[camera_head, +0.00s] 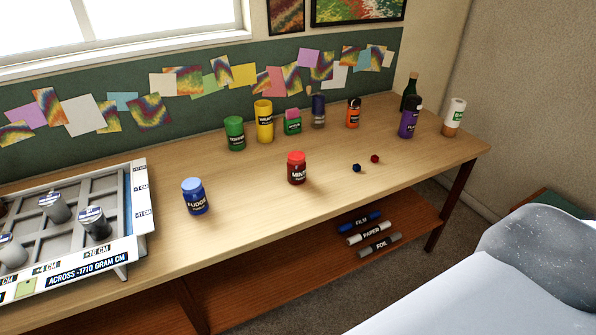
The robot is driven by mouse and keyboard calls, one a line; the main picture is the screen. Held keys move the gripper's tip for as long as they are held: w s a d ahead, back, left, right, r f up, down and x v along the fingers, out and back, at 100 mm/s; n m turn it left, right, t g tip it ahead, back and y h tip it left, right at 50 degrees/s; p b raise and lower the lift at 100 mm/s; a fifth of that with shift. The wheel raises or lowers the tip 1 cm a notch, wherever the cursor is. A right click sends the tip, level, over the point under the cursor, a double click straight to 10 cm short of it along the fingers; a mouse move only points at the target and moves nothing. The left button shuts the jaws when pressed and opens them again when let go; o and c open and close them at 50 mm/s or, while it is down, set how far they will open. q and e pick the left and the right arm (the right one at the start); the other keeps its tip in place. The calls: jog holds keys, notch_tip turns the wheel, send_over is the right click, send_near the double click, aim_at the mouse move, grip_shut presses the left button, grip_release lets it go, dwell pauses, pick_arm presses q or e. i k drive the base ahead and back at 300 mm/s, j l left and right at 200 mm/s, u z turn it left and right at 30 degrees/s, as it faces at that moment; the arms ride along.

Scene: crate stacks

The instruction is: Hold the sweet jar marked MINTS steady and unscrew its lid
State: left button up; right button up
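The sweet jar marked MINTS (297,170) is red and stands upright near the middle of the wooden table. Its red lid (296,156) sits on top. Whether the lid is tight or loose cannot be told. Neither of my grippers is in view, and nothing touches the jar.
A blue FUDGE jar (195,197) stands to its left, beside a grey compartment tray (140,208). Behind are a green jar (235,135) and a yellow jar (264,123). A blue ball (357,168) and red ball (375,158) lie to the right. The table (250,215) is clear in front.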

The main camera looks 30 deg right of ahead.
aim_at(296, 174)
jog(key=l+u, duration=0.1)
jog(key=l, duration=0.45)
jog(key=l+u, duration=0.15)
jog(key=l, duration=0.35)
jog(key=k+l+u, duration=0.1)
jog(key=l, duration=0.45)
jog(key=k+l+u, duration=0.1)
jog(key=l, duration=0.4)
jog(key=k+l+u, duration=0.15)
jog(key=l, duration=0.4)
